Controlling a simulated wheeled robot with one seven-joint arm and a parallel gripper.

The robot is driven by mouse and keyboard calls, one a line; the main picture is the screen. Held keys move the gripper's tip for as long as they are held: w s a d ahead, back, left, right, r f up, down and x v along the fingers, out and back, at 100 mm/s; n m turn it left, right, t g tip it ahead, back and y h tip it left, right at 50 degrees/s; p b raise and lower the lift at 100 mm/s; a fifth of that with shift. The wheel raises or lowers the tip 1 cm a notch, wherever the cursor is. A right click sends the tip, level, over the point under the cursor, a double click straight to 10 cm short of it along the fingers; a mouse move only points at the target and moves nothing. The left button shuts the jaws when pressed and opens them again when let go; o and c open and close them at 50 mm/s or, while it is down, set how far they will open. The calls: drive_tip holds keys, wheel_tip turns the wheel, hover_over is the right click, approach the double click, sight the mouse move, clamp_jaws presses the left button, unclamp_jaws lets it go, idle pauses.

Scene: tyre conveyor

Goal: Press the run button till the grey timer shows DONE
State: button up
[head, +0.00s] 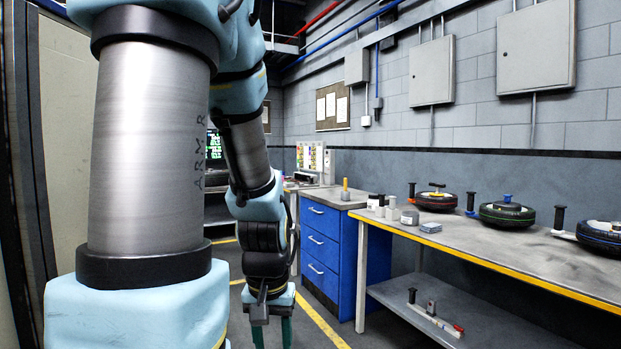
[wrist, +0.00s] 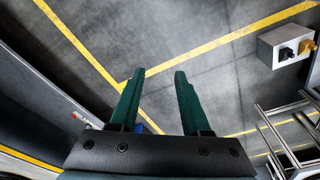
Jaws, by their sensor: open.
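My gripper (wrist: 159,76) points down over bare floor in the wrist view, its two green fingers apart with nothing between them. In the head view my gripper (head: 272,334) hangs at the bottom centre, left of the blue drawer cabinet. A light panel with several small coloured parts (head: 311,157) stands at the back, far from my gripper. I cannot tell whether one of these parts is the run button. I cannot pick out the grey timer or read DONE anywhere. A dark screen with green text (head: 214,146) is partly hidden behind my arm.
A blue drawer cabinet (head: 322,242) and a long workbench (head: 470,243) with several wheels line the right side. A grey box (wrist: 282,47) with black and orange parts and a metal frame (wrist: 290,135) show in the wrist view. Yellow-lined floor is clear below my gripper.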

clamp_jaws()
idle(1.5)
